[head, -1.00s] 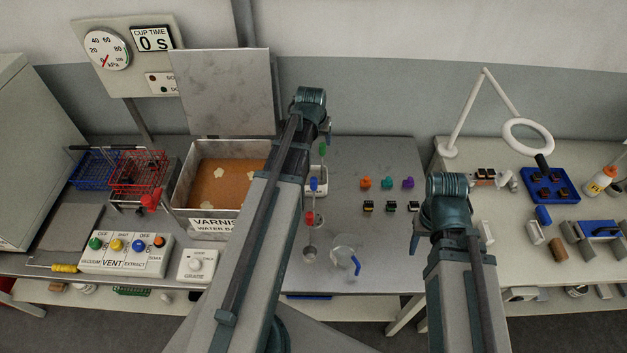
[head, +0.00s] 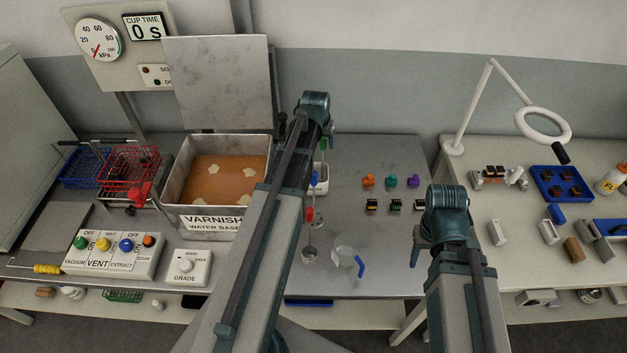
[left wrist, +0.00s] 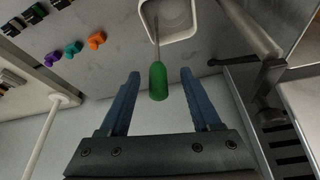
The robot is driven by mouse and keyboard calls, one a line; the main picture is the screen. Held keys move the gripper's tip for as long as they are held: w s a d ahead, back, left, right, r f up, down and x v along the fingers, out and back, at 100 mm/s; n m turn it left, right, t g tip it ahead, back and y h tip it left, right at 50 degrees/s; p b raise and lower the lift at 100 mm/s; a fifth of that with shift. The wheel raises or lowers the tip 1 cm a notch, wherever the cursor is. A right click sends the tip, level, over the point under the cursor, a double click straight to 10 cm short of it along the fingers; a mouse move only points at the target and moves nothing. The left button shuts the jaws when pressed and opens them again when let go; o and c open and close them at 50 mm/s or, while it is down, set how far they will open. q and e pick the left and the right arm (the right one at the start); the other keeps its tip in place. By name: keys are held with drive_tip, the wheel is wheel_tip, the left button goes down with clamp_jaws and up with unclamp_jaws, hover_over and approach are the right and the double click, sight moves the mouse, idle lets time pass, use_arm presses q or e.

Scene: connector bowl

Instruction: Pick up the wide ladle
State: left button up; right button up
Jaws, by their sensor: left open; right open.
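A green handle (left wrist: 157,80) lies between the open fingers of my left gripper (left wrist: 160,75) in the left wrist view, with clear gaps on both sides. Its thin rod runs into a white-rimmed container (left wrist: 170,34). In the head view the green handle (head: 323,144) shows just right of my left arm, which hides that gripper's fingers. A red-handled ladle (head: 309,215) with a small round metal cup (head: 310,255) is nearer the front. I cannot tell from its bowl whether the green-handled one is wide. My right gripper (head: 420,243) is open, low at the table's right edge, mostly hidden.
A clear jug (head: 345,256) with a blue handle stands near the front edge. A varnish tank (head: 212,222) is left of my left arm. Coloured connectors (head: 391,181) and several dark parts lie to the right. Bare table lies between them and the jug.

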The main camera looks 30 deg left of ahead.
use_arm(q)
drive_tip(key=b+x, duration=0.1)
drive_tip(key=x, duration=0.1)
drive_tip(key=b+x, duration=0.2)
drive_tip(key=shift+w+f, duration=0.15)
drive_tip(key=shift+w, duration=0.35)
clamp_jaws()
